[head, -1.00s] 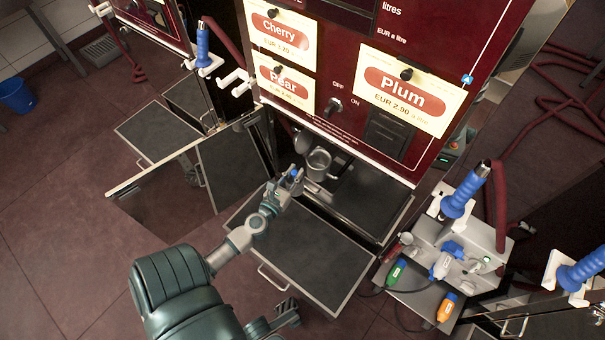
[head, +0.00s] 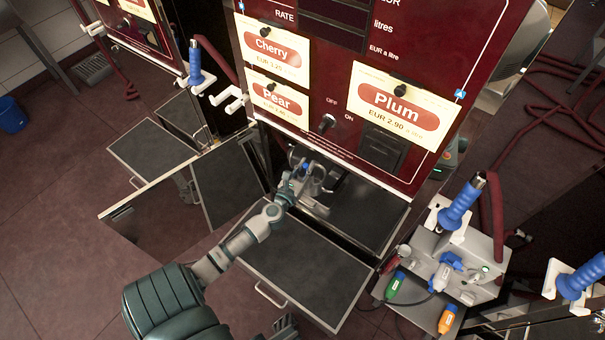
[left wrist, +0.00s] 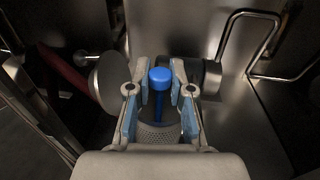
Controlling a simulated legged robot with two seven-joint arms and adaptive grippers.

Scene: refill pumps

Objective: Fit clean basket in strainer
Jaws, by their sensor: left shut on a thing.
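My left gripper (head: 301,180) reaches into the open cabinet under the red pump panel. In the left wrist view its two blue-padded fingers (left wrist: 160,105) are shut around the basket (left wrist: 157,134), which has perforated grey mesh, a blue stem and a round blue knob. The knob also shows small in the head view. The metal strainer (head: 317,176) is right at the gripper, largely covered by it. A round grey disc, which looks like its lid (left wrist: 108,82), stands to the left of the fingers. Whether the basket is inside the strainer I cannot tell.
An open dark door panel (head: 290,272) lies below my left arm. A bent metal pipe (left wrist: 280,45) is at the right in the wrist view. A grey box with blue, green and orange connectors (head: 470,250) stands at the right.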

